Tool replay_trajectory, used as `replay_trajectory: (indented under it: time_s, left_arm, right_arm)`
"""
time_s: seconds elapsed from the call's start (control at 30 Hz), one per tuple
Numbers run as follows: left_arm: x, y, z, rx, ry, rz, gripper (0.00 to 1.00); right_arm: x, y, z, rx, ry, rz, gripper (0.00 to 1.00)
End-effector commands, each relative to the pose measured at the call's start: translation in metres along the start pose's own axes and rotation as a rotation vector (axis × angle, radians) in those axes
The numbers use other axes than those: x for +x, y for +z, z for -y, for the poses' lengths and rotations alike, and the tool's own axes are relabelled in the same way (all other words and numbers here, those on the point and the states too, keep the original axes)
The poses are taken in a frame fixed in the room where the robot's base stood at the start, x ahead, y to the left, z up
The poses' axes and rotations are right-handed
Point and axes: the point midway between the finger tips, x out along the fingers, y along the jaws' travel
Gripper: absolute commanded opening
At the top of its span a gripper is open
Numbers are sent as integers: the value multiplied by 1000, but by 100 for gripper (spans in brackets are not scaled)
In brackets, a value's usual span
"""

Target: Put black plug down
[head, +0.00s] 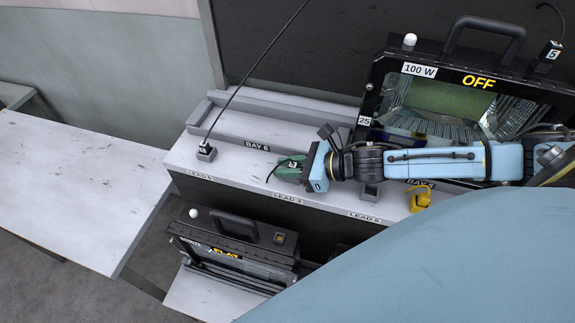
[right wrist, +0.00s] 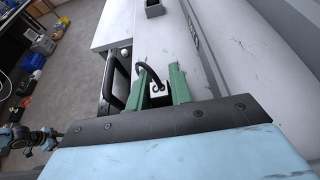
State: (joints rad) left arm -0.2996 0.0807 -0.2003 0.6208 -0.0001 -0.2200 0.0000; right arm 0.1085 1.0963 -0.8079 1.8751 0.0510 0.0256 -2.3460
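My right gripper (head: 290,170) has green fingers and hangs over the pale ledge near the LEAD 3 label. In the right wrist view its fingers (right wrist: 160,88) are closed around a black plug (right wrist: 158,100) with a white marked face and a short black cable. In the head view only the plug's white label (head: 293,164) and some cable show between the fingers. I cannot tell whether the plug touches the ledge.
A black plug stands in a grey holder (head: 206,153) at the ledge's left end. A pale table (head: 75,185) is at left.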

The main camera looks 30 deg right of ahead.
Motion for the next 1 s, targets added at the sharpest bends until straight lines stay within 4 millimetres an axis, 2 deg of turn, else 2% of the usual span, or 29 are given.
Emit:
replay_trajectory:
  time_s: [0.03, 0.1, 0.13, 0.5, 1.0]
  left_arm:
    - [0, 0, 0, 0, 0, -1, 42]
    - [0, 0, 0, 0, 0, -1, 42]
    - [0, 0, 0, 0, 0, -1, 42]
    - [-3, -1, 0, 0, 0, -1, 42]
    - [0, 0, 0, 0, 0, 0, 42]
  right_arm:
    - [0, 0, 0, 0, -1, -2, 29]
    - [0, 0, 0, 0, -2, -2, 38]
    - [0, 0, 0, 0, -2, -2, 39]
    - [-3, 2, 0, -1, -2, -3, 39]
    - [-53, 1, 0, 2, -3, -4, 39]
